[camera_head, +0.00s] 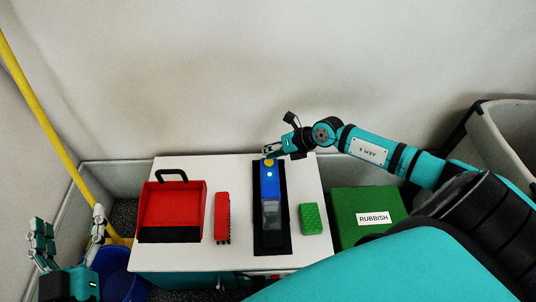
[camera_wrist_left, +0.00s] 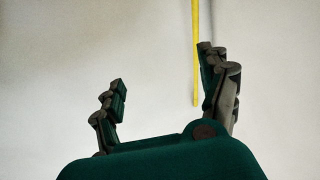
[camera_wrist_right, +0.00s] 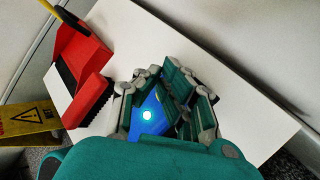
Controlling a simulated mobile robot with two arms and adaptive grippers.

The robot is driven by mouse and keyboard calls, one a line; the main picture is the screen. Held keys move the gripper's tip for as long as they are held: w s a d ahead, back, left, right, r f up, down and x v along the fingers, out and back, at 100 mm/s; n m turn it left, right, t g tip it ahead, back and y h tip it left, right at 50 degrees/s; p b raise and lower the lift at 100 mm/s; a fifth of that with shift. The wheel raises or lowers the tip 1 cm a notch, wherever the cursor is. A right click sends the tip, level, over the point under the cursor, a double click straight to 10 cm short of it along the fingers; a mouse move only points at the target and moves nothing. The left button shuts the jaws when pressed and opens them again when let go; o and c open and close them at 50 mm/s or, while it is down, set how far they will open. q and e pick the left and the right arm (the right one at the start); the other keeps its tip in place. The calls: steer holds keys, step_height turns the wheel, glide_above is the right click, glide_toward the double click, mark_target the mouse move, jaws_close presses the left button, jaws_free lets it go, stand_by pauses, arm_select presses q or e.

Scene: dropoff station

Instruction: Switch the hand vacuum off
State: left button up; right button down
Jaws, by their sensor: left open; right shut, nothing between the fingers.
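The hand vacuum (camera_head: 270,186) is blue with a grey, see-through front part, and lies on a black mat (camera_head: 270,246) on the white table. A lit cyan light shows on its blue body, and a yellow part shows at its far end. My right gripper (camera_head: 268,155) is shut and empty at that yellow end; whether it touches cannot be told. In the right wrist view the blue body (camera_wrist_right: 150,118) and its lit light show below the right fingers (camera_wrist_right: 178,80). My left gripper (camera_head: 70,236) is open and empty at the far left, also in the left wrist view (camera_wrist_left: 165,90).
A red dustpan (camera_head: 172,205), a red brush (camera_head: 222,217) and a green sponge (camera_head: 311,219) lie on the white table (camera_head: 190,258). A green RUBBISH box (camera_head: 350,205) stands at right. A blue bucket (camera_head: 115,279) and yellow pole (camera_head: 45,118) are at left.

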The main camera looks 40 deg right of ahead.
step_height(320, 180, up, 2)
steer(key=shift+r+p, duration=0.1)
steer(key=shift+p, duration=1.05)
arm_select(q)
steer(key=s+a+f+g+y, duration=0.3)
steer(key=s+f+g, duration=0.2)
steer(key=f+g, duration=0.5)
arm_select(e)
steer(key=shift+r+p, duration=0.25)
steer(key=shift+p, duration=0.1)
steer(key=shift+r+p, duration=0.7)
steer(key=shift+p, duration=0.1)
arm_select(q)
steer(key=s+a+f+g+p, duration=0.1)
steer(key=s+a+f+g, duration=0.1)
steer(key=s, duration=0.3)
steer(key=s+a+f+g+y, duration=0.1)
steer(key=s+f+g, duration=0.1)
steer(key=s, duration=0.4)
steer(key=shift+s+a+f+n+g+p, duration=0.3)
steer(key=shift+a+f+n+p, duration=0.1)
steer(key=shift+f, duration=0.45)
arm_select(e)
steer(key=shift+r, duration=0.8)
arm_select(q)
steer(key=shift+w, duration=0.1)
